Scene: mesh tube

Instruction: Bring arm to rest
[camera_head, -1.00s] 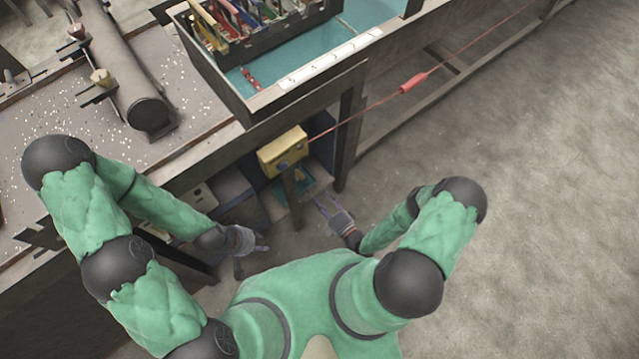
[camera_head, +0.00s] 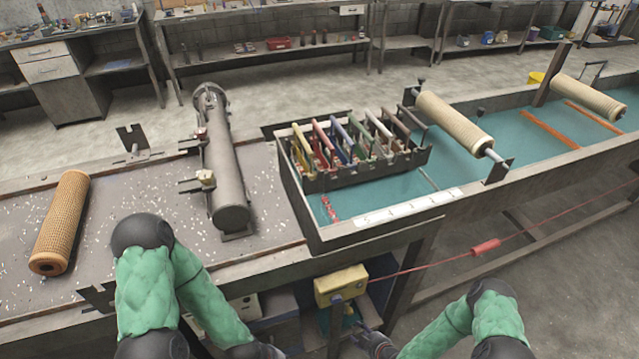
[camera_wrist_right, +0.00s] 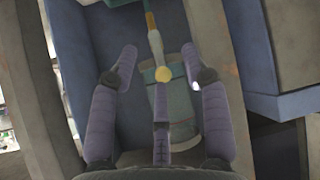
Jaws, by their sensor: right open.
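My right gripper (camera_head: 372,336) shows at the bottom of the head view, low in front of the bench and just right of the yellow box. In the right wrist view my right gripper (camera_wrist_right: 160,75) has its purple-grey fingers spread apart, with nothing held between them. Beyond the fingers is a teal cylindrical thing (camera_wrist_right: 178,105) with a pale, yellow-tipped stem, in a blue recess (camera_wrist_right: 85,60). My left arm reaches in at the lower left, and its gripper is below the picture edge.
The yellow box (camera_head: 341,286) under the bench edge has a red cord with a red handle (camera_head: 486,247) running right. On the bench are a grey tube (camera_head: 226,170), an orange mesh roll (camera_head: 60,222) and a black rack (camera_head: 360,168) of coloured tools. The floor at right is clear.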

